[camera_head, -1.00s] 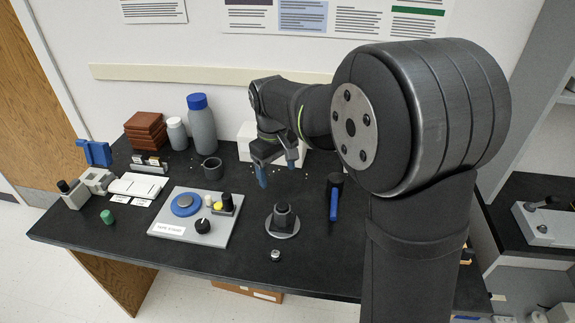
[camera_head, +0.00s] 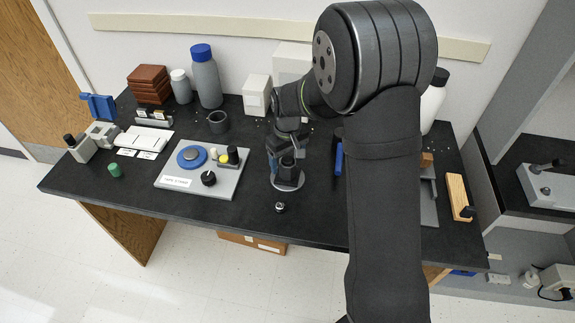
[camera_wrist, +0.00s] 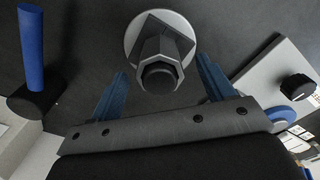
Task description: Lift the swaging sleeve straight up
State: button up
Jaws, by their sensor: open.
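The swaging sleeve, as I take it, is the dark grey faceted piece (camera_head: 288,173) standing upright on a round pale base (camera_head: 289,186) near the table's front. In the wrist view the sleeve (camera_wrist: 161,70) shows a black round top, with a square dark plate and the pale disc (camera_wrist: 136,44) beyond. My gripper (camera_head: 285,152) is down at the sleeve. In the wrist view my gripper's (camera_wrist: 162,66) blue fingers are open, one on each side of the sleeve, with visible gaps. It holds nothing. The sleeve's far side is hidden.
A grey panel (camera_head: 170,186) with a blue disc and black knob lies left. A small metal part (camera_head: 280,207) lies in front of the base. A blue-handled tool (camera_head: 338,158) is close on the right. A dark cup (camera_head: 218,122) and bottles (camera_head: 206,82) stand behind left.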

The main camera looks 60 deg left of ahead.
jog(key=shift+f, duration=1.5)
jog(key=c, duration=1.4)
jog(key=shift+r, duration=4.05)
